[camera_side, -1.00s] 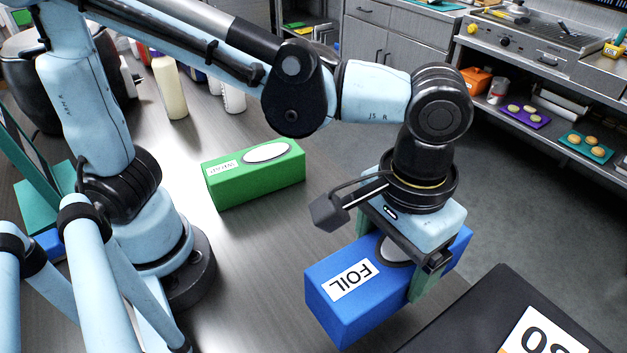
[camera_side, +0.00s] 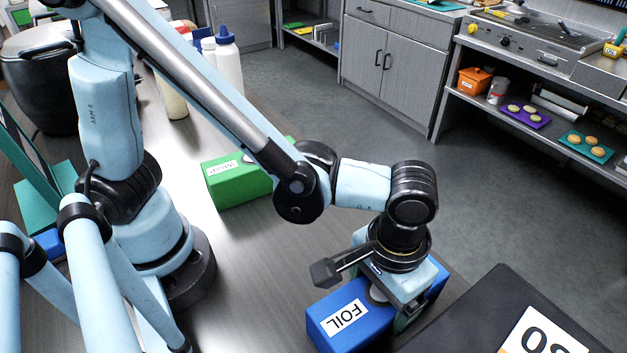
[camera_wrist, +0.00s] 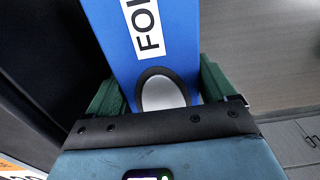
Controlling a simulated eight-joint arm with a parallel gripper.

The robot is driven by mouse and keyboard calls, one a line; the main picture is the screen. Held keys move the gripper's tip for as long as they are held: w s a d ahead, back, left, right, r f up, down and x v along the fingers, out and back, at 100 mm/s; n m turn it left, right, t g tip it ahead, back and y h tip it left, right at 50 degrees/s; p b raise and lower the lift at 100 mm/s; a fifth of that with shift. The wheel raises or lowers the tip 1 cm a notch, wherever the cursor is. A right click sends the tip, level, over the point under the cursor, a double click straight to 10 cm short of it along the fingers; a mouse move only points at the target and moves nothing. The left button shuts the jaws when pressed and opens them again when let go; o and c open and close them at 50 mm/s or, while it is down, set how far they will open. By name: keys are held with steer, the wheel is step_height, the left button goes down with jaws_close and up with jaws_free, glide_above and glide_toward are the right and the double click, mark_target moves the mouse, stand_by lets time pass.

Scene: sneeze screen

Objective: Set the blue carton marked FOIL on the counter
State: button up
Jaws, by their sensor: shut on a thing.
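The blue carton marked FOIL (camera_side: 340,322) is at the lower middle of the side view, its label facing up. My gripper (camera_side: 400,318) is over it from above and shut on its sides. In the wrist view the carton (camera_wrist: 118,40) runs up between the two green fingers of my gripper (camera_wrist: 160,95), with a grey oval on its top. The carton is low, at the grey counter (camera_side: 255,260). Its underside is hidden, so I cannot tell whether it touches the counter.
A green carton (camera_side: 232,188) lies on the counter behind my arm. White and cream bottles (camera_side: 228,68) stand farther back. A dark panel with a white number sign (camera_side: 470,325) is close to the right of the blue carton. Bare counter lies left of the blue carton.

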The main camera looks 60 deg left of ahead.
steer(key=o, duration=1.2)
steer(key=shift+f, duration=0.15)
step_height(320, 180, up, 12)
steer(key=w+a+t, duration=0.2)
steer(key=a+t, duration=0.1)
steer(key=a, duration=0.9)
steer(key=w+a+f+t, duration=0.1)
steer(key=w+a+t, duration=0.2)
steer(key=a, duration=0.9)
steer(key=shift+a+f+t, duration=0.3)
steer(key=shift+t, duration=0.3)
